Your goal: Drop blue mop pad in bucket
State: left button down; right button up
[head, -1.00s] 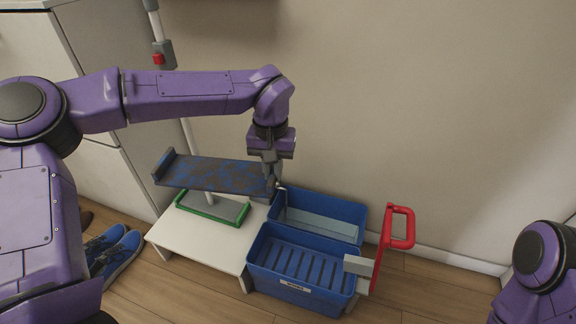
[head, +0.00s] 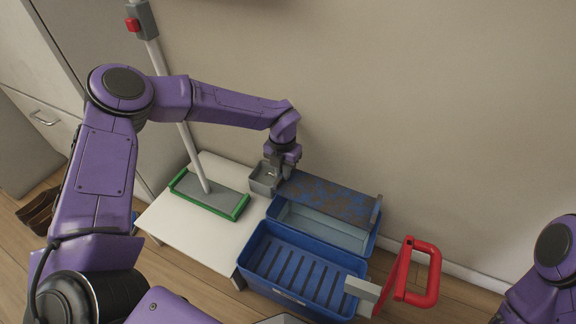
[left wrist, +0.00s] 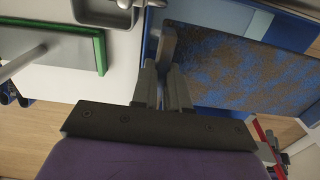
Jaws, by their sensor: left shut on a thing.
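The blue mop pad (head: 330,197) is a flat blue board with brown stains and raised end tabs. My left gripper (head: 279,176) is shut on its left end tab, as the left wrist view (left wrist: 168,78) also shows. The pad (left wrist: 240,70) is held roughly level above the back compartment of the blue bucket (head: 300,268), hiding that compartment's rear part. I cannot tell how high it is above the rim. The bucket has two compartments; the front one has a ribbed floor and looks empty. My right gripper is out of view; only part of my right arm shows at the right edge.
A red handle (head: 425,272) rises at the bucket's right side. A mop with a green-edged head (head: 215,197) stands on a white low table (head: 185,230) left of the bucket. A small grey container (head: 264,180) is beside my left gripper. The wall is close behind.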

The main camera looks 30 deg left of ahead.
pick_arm(q)
jog(key=shift+f, duration=0.1)
jog(key=shift+d, duration=0.15)
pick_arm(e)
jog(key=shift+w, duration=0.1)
pick_arm(q)
jog(key=shift+w, duration=0.1)
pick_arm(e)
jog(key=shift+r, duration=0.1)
pick_arm(q)
jog(key=shift+w+r+p, duration=0.15)
jog(key=shift+r+p, duration=0.1)
jog(key=shift+p, duration=0.15)
notch_tip(320, 180, down, 12)
jog(key=b, duration=0.7)
jog(key=shift+f+b, duration=0.15)
jog(key=shift+b, duration=0.2)
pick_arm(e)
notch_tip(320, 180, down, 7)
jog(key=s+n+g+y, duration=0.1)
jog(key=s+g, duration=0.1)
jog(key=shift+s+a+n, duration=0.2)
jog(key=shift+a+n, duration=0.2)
